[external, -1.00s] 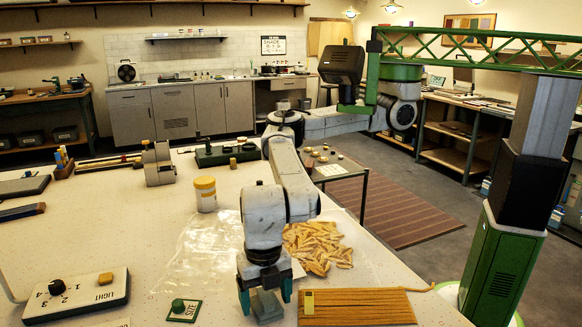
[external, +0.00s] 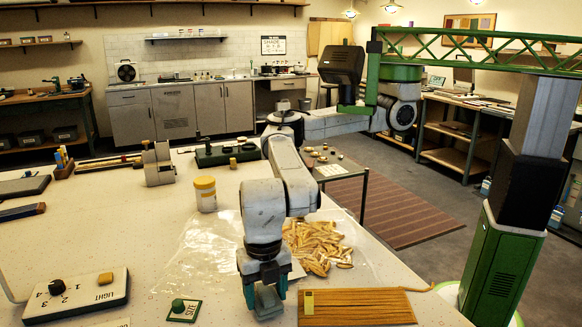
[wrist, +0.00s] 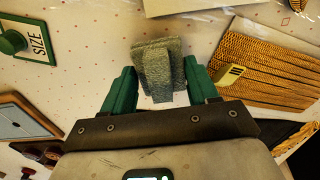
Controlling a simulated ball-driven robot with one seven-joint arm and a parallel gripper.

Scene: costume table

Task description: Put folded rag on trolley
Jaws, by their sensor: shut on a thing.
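The folded rag (wrist: 158,68) is a grey-green, thick folded cloth on the white table. My gripper (wrist: 160,88) has one green finger on each side of it and is shut on it. In the external view the rag (external: 267,303) shows below my gripper (external: 263,285) near the table's front edge. I cannot tell whether the rag still touches the table. The trolley (external: 366,188) is a low dark-framed stand beyond the table's right edge, with several small things on its top.
Behind my gripper are a clear plastic sheet (external: 190,262) and a pile of yellow pieces (external: 318,248). A SIZE knob plate (external: 183,309) lies to the left. A yellow-lidded jar (external: 205,195) stands farther back.

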